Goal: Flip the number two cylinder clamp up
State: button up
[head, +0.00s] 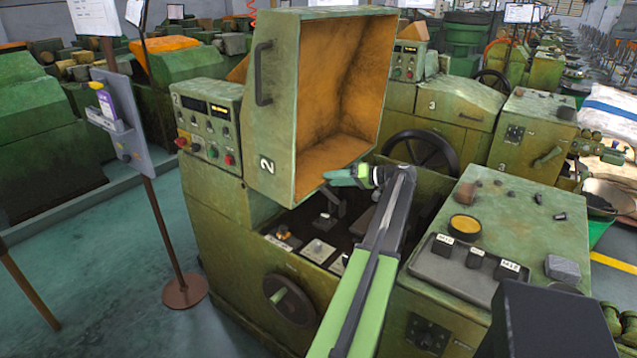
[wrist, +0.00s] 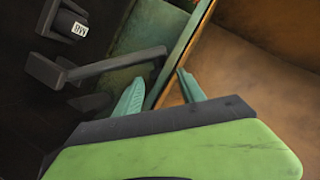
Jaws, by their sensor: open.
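In the head view the machine marked 2 (head: 222,220) has its hinged cover (head: 280,95) raised, its orange inside showing. The wrist view shows a dark bent lever (wrist: 112,67) beside a block labelled in white (wrist: 70,30). My gripper (wrist: 160,90) is open there, its teal fingers apart with nothing held. The lever's end lies just ahead of the fingers; contact cannot be told.
The raised cover's orange inner wall (wrist: 255,60) is close to the right of my fingers. A dark handwheel (head: 420,150) stands behind my arm. A sign stand (head: 165,215) stands at left.

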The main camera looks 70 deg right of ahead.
jog(key=b+x, duration=0.1)
jog(key=x, duration=0.5)
jog(key=shift+c, duration=0.5)
grip_shut()
dwell(0.7)
